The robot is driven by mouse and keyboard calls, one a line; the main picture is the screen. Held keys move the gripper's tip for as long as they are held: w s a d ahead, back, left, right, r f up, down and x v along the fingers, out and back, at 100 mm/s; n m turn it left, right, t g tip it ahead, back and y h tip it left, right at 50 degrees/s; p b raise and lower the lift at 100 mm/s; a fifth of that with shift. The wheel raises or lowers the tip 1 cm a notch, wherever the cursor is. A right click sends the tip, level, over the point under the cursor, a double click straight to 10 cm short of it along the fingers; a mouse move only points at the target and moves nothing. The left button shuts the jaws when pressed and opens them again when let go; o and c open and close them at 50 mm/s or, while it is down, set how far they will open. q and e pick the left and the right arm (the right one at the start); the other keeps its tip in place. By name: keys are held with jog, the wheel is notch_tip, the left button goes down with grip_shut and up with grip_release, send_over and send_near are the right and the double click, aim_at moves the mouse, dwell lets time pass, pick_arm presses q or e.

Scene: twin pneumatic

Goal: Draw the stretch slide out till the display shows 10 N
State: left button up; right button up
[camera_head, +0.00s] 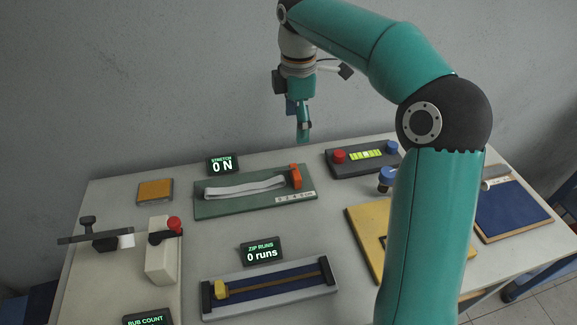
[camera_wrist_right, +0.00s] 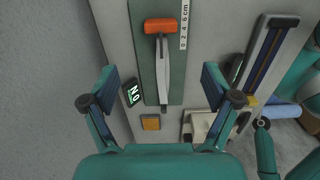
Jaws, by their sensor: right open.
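The stretch rig is a green board (camera_head: 215,209) with a pale band (camera_head: 245,188) lying along it and an orange slide (camera_head: 296,176) at its right end. In the right wrist view the orange slide (camera_wrist_right: 160,25) is at the top, with the band (camera_wrist_right: 163,72) below it. The stretch display (camera_head: 221,165) reads 0 N; it also shows in the wrist view (camera_wrist_right: 132,93). My right gripper (camera_head: 303,132) hangs above the table's back edge, over and apart from the slide. In the wrist view its fingers (camera_wrist_right: 160,76) are wide apart with nothing between them.
A cm scale (camera_head: 295,197) lies beside the slide. A dark panel (camera_head: 341,171) with red and blue knobs stands to the right. The zip rig (camera_head: 262,299) and its display (camera_head: 261,251) are in front. An orange pad (camera_head: 155,192) lies left.

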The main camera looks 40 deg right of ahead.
aim_at(296, 171)
notch_tip(296, 171, down, 16)
jog(key=shift+s+r+b, duration=0.1)
jog(key=shift+b, duration=0.55)
grip_shut()
jog(key=shift+s+d, duration=0.55)
jog(key=shift+d, duration=0.3)
jog(key=shift+s+d, duration=0.5)
jog(key=shift+d, duration=0.35)
grip_release()
